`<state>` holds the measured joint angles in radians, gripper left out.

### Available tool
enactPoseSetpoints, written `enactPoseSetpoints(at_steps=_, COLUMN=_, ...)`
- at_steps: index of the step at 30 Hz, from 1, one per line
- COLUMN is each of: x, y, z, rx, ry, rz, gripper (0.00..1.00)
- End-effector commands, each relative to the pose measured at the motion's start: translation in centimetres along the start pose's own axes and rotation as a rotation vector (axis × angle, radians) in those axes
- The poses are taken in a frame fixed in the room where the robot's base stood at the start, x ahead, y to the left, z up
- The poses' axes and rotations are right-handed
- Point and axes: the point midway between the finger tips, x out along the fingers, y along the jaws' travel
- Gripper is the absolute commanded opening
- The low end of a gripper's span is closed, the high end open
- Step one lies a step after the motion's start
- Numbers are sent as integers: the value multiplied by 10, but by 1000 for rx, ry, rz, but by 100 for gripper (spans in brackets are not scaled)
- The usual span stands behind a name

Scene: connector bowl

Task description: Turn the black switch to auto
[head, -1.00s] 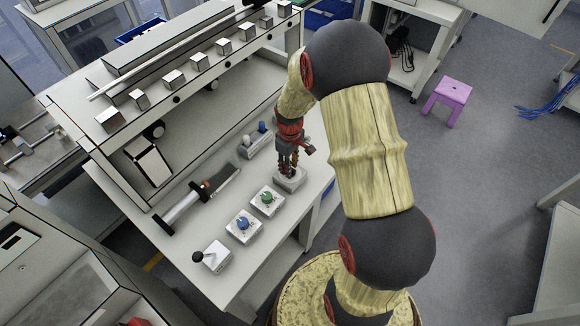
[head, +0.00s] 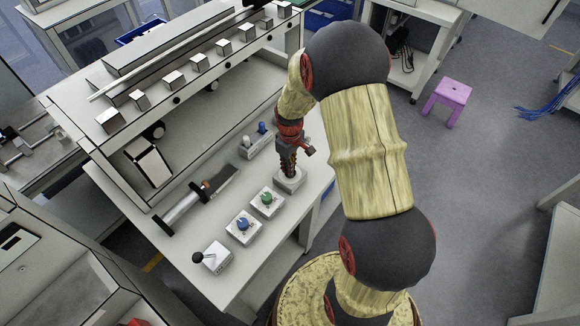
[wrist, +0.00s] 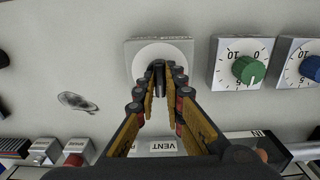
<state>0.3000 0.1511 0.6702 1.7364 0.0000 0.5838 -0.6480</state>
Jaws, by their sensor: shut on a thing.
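The black switch (wrist: 158,73) stands on a round white plate on a square grey base (wrist: 184,46) in the wrist view. My gripper (wrist: 160,80) is over it with both fingertips closed around the black knob. In the head view my gripper (head: 289,170) points down onto the switch's pale base (head: 291,185) at the right of the white table. The knob is hidden there by the fingers. The switch's position markings are not readable.
A green dial (head: 267,198), a blue dial (head: 243,224) and a box with a black lever (head: 212,258) stand in a row towards the front. A small box with a blue-topped part (head: 259,141) stands behind my gripper. A long tool (head: 190,204) lies to the left.

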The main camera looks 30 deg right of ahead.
Motion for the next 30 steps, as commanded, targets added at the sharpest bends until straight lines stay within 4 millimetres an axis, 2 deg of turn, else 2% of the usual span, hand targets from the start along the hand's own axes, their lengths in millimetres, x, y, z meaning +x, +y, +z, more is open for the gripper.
enactPoseSetpoints(at_steps=11, x=-1, y=0, z=0, rx=67, ry=-1, rz=0, gripper=0)
enactPoseSetpoints(at_steps=30, x=-1, y=0, z=0, rx=566, ry=-1, rz=0, gripper=0)
